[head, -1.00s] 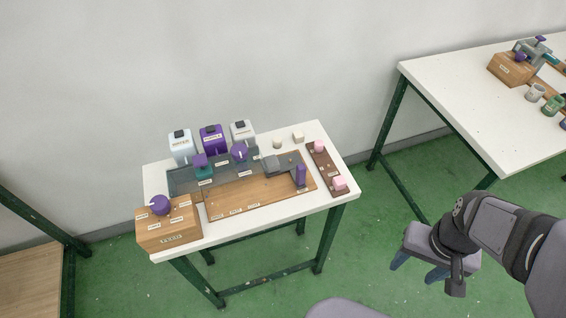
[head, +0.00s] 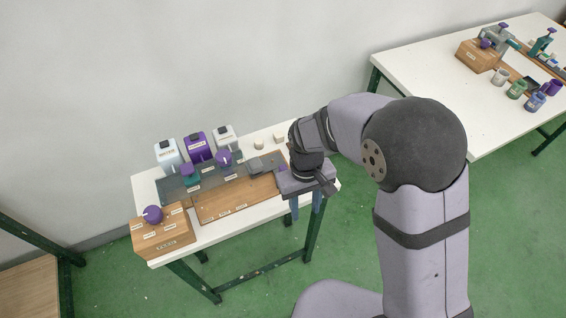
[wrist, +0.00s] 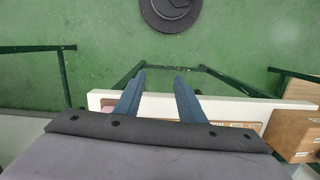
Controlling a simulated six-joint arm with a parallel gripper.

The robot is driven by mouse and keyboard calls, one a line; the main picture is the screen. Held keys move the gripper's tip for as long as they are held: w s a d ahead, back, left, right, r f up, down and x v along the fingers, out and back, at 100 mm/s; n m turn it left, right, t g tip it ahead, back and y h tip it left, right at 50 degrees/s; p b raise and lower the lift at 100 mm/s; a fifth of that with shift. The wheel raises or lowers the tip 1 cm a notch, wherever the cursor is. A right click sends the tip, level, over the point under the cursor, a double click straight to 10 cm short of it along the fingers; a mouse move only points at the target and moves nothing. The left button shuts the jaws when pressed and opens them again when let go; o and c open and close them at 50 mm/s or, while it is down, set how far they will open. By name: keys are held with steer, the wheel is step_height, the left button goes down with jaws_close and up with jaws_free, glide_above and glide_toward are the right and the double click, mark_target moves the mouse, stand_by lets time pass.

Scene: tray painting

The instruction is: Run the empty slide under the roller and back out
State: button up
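My gripper (head: 306,207) hangs over the right front edge of the near table, fingers pointing down. In the wrist view my gripper (wrist: 159,84) has its two blue fingers apart with nothing between them. A wooden board (head: 235,203) with small labels lies at the front of the table. A grey block (head: 256,166) sits at the board's back right. I cannot tell for certain which part is the roller or the slide. My arm hides the right end of the board and most of the brown strip with pink blocks there.
A wooden box (head: 164,240) with a purple knob (head: 153,214) stands at the left front. White (head: 168,153) and purple (head: 197,147) bottles stand at the back, behind a dark tray with a teal, purple-topped piece (head: 190,174). A second white table (head: 430,80) stands to the right.

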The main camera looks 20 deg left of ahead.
mark_target(283, 167)
steer(key=shift+n+t+y, duration=0.3)
steer(key=shift+t+y, duration=0.4)
steer(key=shift+t, duration=0.1)
steer(key=w+a+r, duration=0.2)
steer(key=w+a, duration=0.1)
steer(key=w+a+r, duration=0.2)
steer(key=w+a, duration=0.1)
steer(key=w+a+r, duration=0.2)
steer(key=w+a, duration=0.1)
steer(key=shift+w+a, duration=0.15)
steer(key=shift+a, duration=0.1)
steer(key=shift+a+r, duration=0.1)
steer(key=shift+r, duration=0.85)
steer(key=shift+s+d, duration=0.2)
steer(key=shift+d, duration=0.05)
steer(key=shift+f+p, duration=1.2)
steer(key=shift+f, duration=2.55)
jaws_close()
